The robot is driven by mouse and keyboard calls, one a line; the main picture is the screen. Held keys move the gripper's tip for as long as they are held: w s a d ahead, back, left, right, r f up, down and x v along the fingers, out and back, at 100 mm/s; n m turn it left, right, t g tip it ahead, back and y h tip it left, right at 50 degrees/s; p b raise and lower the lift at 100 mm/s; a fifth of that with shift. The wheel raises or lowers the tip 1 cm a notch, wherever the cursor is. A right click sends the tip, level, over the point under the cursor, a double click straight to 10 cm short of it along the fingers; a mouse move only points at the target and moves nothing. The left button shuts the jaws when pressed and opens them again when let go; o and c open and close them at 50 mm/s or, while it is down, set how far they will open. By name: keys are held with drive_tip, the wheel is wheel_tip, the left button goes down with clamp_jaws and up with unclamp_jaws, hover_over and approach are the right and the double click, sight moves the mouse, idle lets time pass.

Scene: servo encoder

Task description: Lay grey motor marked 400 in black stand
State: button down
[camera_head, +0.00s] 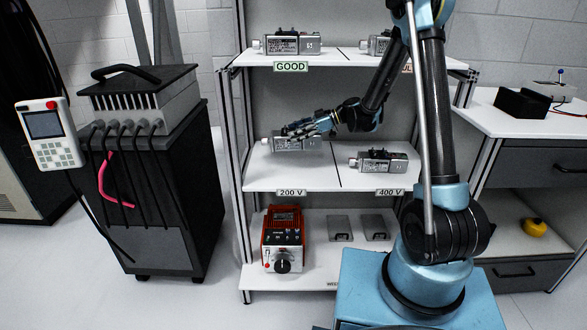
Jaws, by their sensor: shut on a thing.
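My gripper (308,130) is at the left half of the middle shelf, above the 200 V label. It is shut on a grey motor (292,145), reached from the upper right. I cannot tell whether this motor rests on the shelf or is slightly lifted, and its marking is too small to read. Another grey motor (378,160) lies on the right half of that shelf, above the 400 V label, apart from my gripper. A black open stand (521,104) sits on the white bench at the right.
The top shelf holds a grey motor (291,43) above the GOOD label and another partly hidden by my arm. An orange device (283,239) and flat grey plates are on the bottom shelf. A black cabinet (163,180) stands left. A yellow object (534,227) is below the white bench (483,103).

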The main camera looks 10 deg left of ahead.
drive_tip(key=shift+s+a+r+n+g, duration=0.2)
drive_tip(key=shift+s+a+n+g, duration=0.25)
drive_tip(key=shift+a+g, duration=0.2)
drive_tip(key=shift+w+f, duration=0.1)
drive_tip(key=shift+f, duration=4.75)
drive_tip(key=c, duration=0.5)
unclamp_jaws()
drive_tip(key=shift+f, duration=0.15)
drive_tip(key=v, duration=1.7)
drive_tip(key=shift+d, duration=0.2)
